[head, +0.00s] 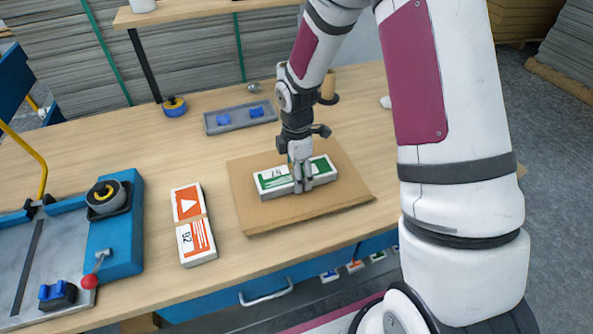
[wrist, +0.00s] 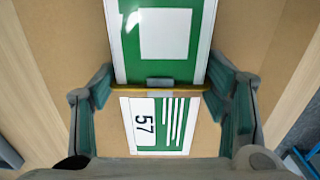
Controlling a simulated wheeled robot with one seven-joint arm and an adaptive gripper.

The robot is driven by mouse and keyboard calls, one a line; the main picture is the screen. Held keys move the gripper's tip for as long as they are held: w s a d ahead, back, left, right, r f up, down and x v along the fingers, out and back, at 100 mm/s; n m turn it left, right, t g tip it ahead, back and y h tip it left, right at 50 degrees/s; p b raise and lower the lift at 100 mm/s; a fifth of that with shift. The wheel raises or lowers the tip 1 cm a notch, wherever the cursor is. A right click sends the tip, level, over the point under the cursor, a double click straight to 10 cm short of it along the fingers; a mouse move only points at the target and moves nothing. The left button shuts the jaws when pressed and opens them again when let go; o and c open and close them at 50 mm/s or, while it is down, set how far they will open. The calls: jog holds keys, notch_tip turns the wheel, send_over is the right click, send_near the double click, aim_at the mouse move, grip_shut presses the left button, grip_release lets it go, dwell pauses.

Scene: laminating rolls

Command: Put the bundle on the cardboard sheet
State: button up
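The bundle (head: 267,182), a stack of green and white sign cards marked 57, lies on the brown cardboard sheet (head: 255,218), near its middle. It looks flat on the sheet; its underside is hidden. My gripper (head: 301,180) is over the bundle's middle, pointing down. In the wrist view, the bundle (wrist: 165,70) runs between my gripper's two fingers (wrist: 161,90), which sit against its long sides at the yellow band. The cardboard sheet (wrist: 70,50) shows on both sides of it.
An orange and white bundle (head: 195,224) lies left of the sheet. A grey tray (head: 240,117) with blue pieces is behind it. A blue machine (head: 115,240) with a red knob stands at the left. Bare wood lies between the tray and the sheet.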

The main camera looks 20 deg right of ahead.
jog(key=shift+o, duration=0.2)
jog(key=s+r+m, duration=0.2)
jog(key=r, duration=0.8)
jog(key=s+r+m, duration=0.2)
jog(key=s+r, duration=0.1)
jog(key=r, duration=0.7)
jog(key=s+r+m+t, duration=0.1)
jog(key=s+r+m, duration=0.2)
jog(key=s, duration=0.4)
jog(key=s+r+m+t, duration=0.1)
jog(key=s+r+m, duration=0.2)
jog(key=s+m, duration=0.3)
jog(key=s+r+m+t, duration=0.1)
jog(key=s+r+m, duration=0.2)
jog(key=s, duration=0.6)
jog(key=shift+d+r+m+t+p, duration=0.15)
jog(key=shift+r+m+t+p, duration=0.25)
jog(key=shift+m, duration=0.6)
jog(key=shift+f, duration=0.1)
